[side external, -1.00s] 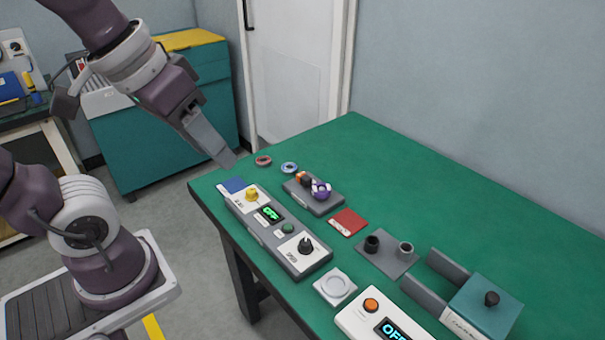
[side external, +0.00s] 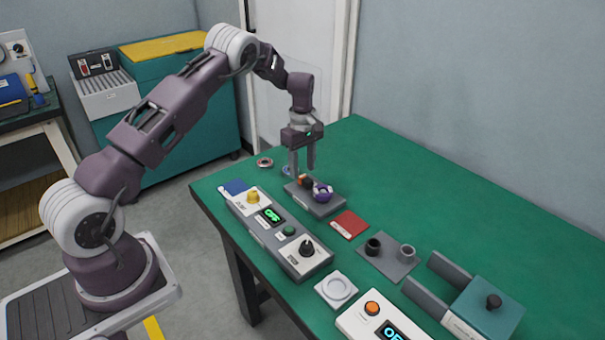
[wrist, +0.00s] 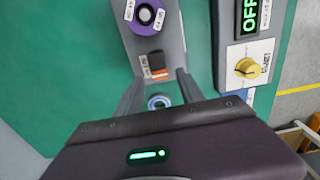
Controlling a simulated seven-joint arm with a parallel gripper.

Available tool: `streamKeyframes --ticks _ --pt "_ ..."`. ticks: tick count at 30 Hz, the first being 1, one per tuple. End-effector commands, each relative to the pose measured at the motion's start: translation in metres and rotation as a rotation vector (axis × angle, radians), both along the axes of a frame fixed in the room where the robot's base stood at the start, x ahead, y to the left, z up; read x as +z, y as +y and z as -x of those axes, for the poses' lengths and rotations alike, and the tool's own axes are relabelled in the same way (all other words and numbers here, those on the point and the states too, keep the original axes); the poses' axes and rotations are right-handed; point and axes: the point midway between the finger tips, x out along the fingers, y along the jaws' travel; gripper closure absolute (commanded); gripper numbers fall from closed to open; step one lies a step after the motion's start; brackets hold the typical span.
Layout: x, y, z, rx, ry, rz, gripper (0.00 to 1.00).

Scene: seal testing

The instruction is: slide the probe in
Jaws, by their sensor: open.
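A grey block (side external: 318,207) lies on the green table and also shows in the wrist view (wrist: 163,37). My gripper (side external: 303,170) is open and empty, pointing down just above that end. In the wrist view its fingers (wrist: 160,76) stand apart on either side of the block's end, near the black and orange piece.
A long control box (side external: 280,232) with a yellow knob (wrist: 247,67) and an OFF display stands alongside. A blue ring (wrist: 159,101) and a reddish ring (side external: 264,162) lie behind. A red card (side external: 349,224) and a grey plate with two cups (side external: 388,262) lie to the right.

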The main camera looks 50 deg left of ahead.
Motion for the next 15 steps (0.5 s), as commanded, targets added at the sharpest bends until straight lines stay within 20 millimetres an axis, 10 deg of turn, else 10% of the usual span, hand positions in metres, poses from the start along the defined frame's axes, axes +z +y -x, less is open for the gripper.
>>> streamKeyframes --ticks 15 --pt "-0.028 0.000 0.000 -0.003 -0.001 0.000 0.64"
